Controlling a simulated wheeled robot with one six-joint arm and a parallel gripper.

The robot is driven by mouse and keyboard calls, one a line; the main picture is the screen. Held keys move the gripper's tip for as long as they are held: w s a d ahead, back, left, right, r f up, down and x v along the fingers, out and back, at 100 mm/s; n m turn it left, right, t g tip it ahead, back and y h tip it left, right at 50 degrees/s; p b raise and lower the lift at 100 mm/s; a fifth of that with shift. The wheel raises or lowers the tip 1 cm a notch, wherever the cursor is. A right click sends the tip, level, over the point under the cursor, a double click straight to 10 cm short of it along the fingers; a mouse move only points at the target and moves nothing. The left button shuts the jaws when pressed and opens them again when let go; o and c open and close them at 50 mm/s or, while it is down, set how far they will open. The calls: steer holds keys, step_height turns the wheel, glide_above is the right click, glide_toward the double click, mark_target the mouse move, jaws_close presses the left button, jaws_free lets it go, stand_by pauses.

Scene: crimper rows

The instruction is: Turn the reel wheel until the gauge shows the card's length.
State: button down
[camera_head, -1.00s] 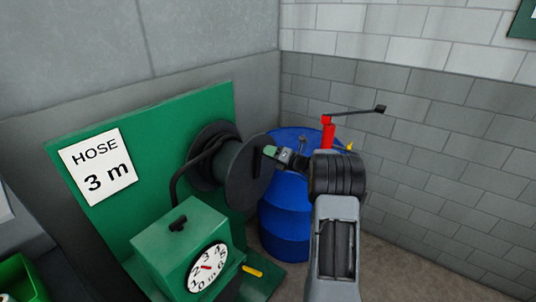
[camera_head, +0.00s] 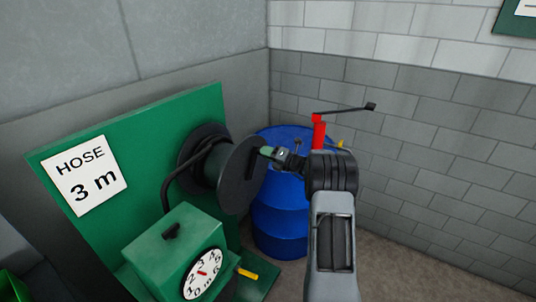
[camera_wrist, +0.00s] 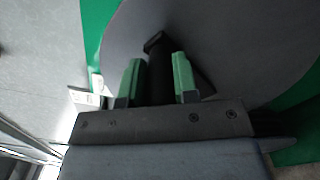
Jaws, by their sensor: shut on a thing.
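The reel wheel (camera_head: 237,184) is a dark grey disc on a drum at the green board. My gripper (camera_head: 266,153) is at the disc's upper right edge. In the wrist view, the two green fingers of my gripper (camera_wrist: 158,82) are shut on the wheel's black handle (camera_wrist: 157,65), which stands out from the grey disc face (camera_wrist: 220,40). The card (camera_head: 86,176) is white and reads "HOSE 3 m". The gauge (camera_head: 203,273) is a white dial with a red needle on a green box. Its exact reading is too small to tell.
A blue barrel (camera_head: 279,216) with a red pump (camera_head: 318,133) and its long crank stands behind my gripper. A yellow-handled lever (camera_head: 247,274) sticks out beside the gauge box (camera_head: 174,244). A green bin (camera_head: 12,287) is at lower left. Brick wall is on the right.

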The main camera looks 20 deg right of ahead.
steer(key=c, duration=1.2)
jaws_free()
steer(key=shift+s+a+f, duration=0.15)
steer(key=shift+f, duration=0.35)
steer(key=o, duration=0.3)
steer(key=shift+r, duration=0.25)
steer(key=b+v, duration=0.3)
steer(key=v, duration=1)
steer(key=shift+s+d, duration=0.25)
steer(key=shift+s, duration=0.05)
